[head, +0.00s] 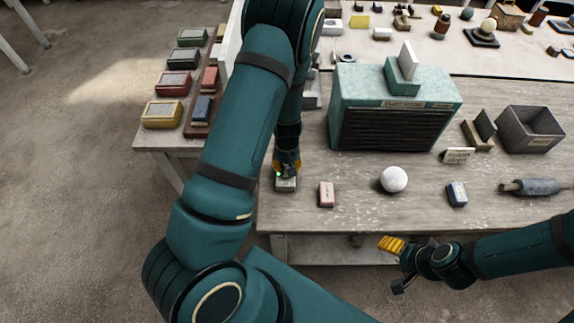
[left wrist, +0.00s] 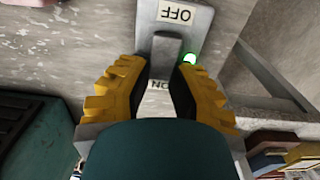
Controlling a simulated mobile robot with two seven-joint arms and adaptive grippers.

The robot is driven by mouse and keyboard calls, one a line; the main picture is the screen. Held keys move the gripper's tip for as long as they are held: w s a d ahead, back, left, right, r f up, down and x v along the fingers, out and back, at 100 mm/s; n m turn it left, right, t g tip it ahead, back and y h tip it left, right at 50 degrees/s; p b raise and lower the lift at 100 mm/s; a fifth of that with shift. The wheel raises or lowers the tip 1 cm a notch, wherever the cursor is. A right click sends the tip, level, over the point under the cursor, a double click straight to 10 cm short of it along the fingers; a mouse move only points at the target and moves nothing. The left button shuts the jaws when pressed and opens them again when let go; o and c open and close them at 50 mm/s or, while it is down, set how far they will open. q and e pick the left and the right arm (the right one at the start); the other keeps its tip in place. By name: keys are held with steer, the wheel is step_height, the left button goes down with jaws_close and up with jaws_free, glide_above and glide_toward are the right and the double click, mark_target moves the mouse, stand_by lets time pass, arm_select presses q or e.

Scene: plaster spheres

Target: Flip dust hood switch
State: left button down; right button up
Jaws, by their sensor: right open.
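The teal dust hood (head: 395,92) with dark front slats stands on the workbench. A small grey switch box (head: 286,185) lies near the bench's front left corner, and its green light is lit. In the left wrist view the switch lever (left wrist: 167,48) stands between an OFF label and a partly hidden ON label; I cannot tell which way it is tilted. My left gripper (head: 287,170) is at the switch, its yellow fingers (left wrist: 160,72) apart on either side of the lever, with gaps showing. My right gripper (head: 394,266) is open and empty in front of the bench.
A grey bin (head: 530,129) stands at right. Colored boxes (head: 162,113) sit on the left table.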

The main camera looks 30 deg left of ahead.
arm_select(q)
steer(key=shift+s+d+f+t+y+b, duration=0.1)
steer(key=shift+t+y+b, duration=0.2)
steer(key=shift+t+b, duration=0.3)
steer(key=shift+s+d+t+y+b, duration=0.15)
steer(key=shift+t+y+b, duration=0.35)
steer(key=shift+t+b, duration=0.5)
steer(key=shift+s+r+t+y+b, duration=0.1)
steer(key=shift+r+t+y+b, duration=0.25)
steer(key=shift+b, duration=0.4)
steer(key=c, duration=0.8)
jaws_free()
